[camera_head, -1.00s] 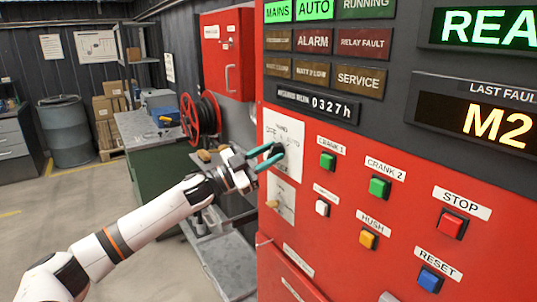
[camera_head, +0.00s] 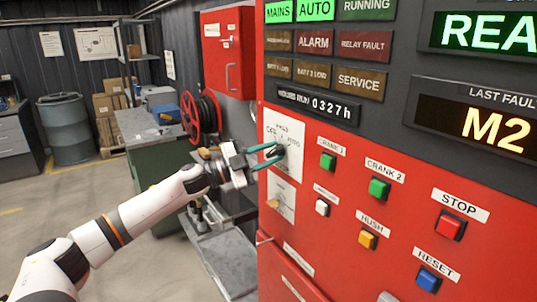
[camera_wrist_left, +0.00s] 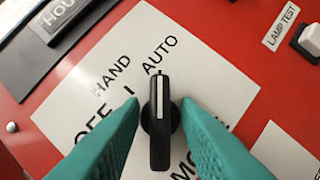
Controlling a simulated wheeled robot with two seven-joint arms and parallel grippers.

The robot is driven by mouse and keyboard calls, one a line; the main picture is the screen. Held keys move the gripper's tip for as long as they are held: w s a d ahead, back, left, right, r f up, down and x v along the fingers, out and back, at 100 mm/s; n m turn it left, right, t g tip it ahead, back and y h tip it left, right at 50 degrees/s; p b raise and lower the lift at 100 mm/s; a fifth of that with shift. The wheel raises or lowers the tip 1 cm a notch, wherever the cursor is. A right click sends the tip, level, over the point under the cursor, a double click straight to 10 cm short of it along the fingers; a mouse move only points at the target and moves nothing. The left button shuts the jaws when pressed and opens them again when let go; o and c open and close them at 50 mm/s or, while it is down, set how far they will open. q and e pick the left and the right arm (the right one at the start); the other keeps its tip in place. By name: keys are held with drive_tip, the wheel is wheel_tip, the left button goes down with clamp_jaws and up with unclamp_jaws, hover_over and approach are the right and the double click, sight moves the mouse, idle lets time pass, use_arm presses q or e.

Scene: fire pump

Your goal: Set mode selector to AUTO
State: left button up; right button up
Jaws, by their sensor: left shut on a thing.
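The mode selector (camera_wrist_left: 158,125) is a black knob with a white pointer line, on a white label plate (camera_wrist_left: 205,75) marked HAND, OFF and AUTO. In the left wrist view its pointer aims up toward the word AUTO. In the head view the label plate (camera_head: 291,136) is on the red panel, with the knob partly hidden by my fingers. My left gripper (camera_head: 278,153) has teal fingers, one on each side of the knob, and is shut on it. The green AUTO lamp (camera_head: 315,10) is lit. My right gripper is not in view.
The red panel (camera_head: 330,210) also carries the green crank buttons (camera_head: 379,188), the red stop button (camera_head: 450,225) and a second small selector (camera_head: 275,203) below my gripper. A red hose reel (camera_head: 202,116) and a workbench stand behind my left arm.

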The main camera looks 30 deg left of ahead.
use_arm(q)
drive_tip(key=o, duration=0.6)
drive_tip(key=shift+s+a+f, duration=0.15)
drive_tip(key=shift+s+f, duration=0.05)
drive_tip(key=b+v, duration=0.6)
drive_tip(key=v, duration=0.5)
drive_tip(key=shift+s, duration=0.15)
drive_tip(key=shift+a, duration=0.2)
